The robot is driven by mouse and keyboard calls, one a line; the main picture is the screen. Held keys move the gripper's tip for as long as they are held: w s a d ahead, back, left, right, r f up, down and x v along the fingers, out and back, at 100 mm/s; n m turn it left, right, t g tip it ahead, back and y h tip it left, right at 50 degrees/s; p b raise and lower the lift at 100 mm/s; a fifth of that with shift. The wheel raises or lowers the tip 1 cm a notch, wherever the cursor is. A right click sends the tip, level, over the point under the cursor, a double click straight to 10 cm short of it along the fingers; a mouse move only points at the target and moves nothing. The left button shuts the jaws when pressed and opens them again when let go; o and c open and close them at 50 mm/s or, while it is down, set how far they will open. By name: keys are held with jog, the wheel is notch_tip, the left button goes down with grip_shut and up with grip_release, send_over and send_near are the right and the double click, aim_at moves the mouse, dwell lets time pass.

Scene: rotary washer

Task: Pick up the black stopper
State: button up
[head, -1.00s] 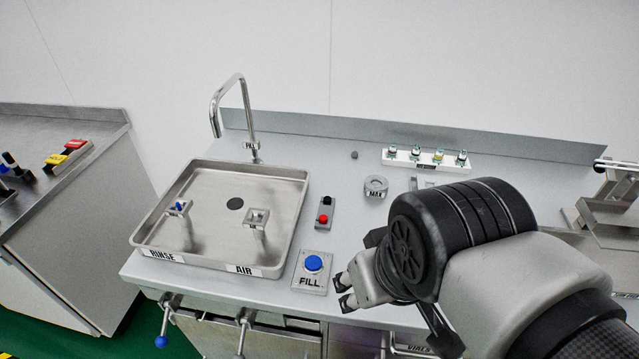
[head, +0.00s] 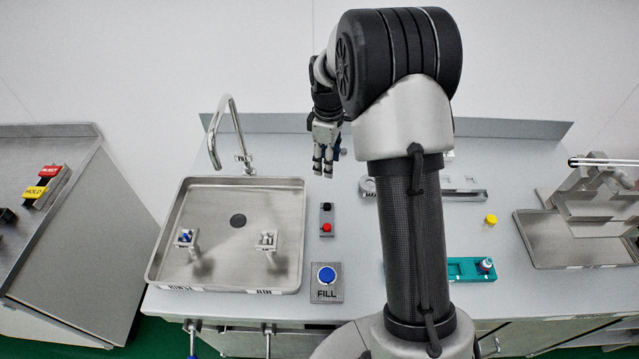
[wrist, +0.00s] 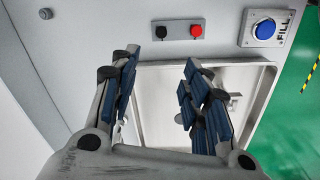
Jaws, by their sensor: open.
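A small dark grey-black cylinder (wrist: 46,14), which looks like the stopper, stands on the steel bench near the upper left corner of the wrist view. In the head view it is mostly behind or beside my gripper and hard to make out. My gripper (head: 325,168) hangs with its fingers pointing down over the back of the bench, right of the sink. In the wrist view my gripper (wrist: 160,62) is open and empty, with the sink between and beyond its fingers. The stopper is outside the fingers, apart from them.
The steel sink (head: 205,285) with faucet (head: 235,130) and dark round drain (head: 238,221) lies left. A plate with black and red buttons (head: 326,219) and the blue FILL button (head: 327,275) are near. A teal holder (head: 470,277), yellow cap (head: 491,220) and metal stand (head: 590,205) are right.

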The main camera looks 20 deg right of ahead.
jog(key=b, duration=0.2)
send_over(327, 205)
jog(key=f, duration=1.3)
jog(key=shift+w+f, duration=0.15)
jog(key=shift+w, duration=0.15)
jog(key=f, duration=0.1)
jog(key=f+b, duration=0.1)
jog(key=f, duration=0.2)
jog(key=shift+s+f, duration=0.35)
jog(key=shift+w+f, duration=0.1)
jog(key=shift+f, duration=0.2)
jog(key=shift+r, duration=0.1)
jog(key=shift+c, duration=0.4)
jog(key=c, duration=0.7)
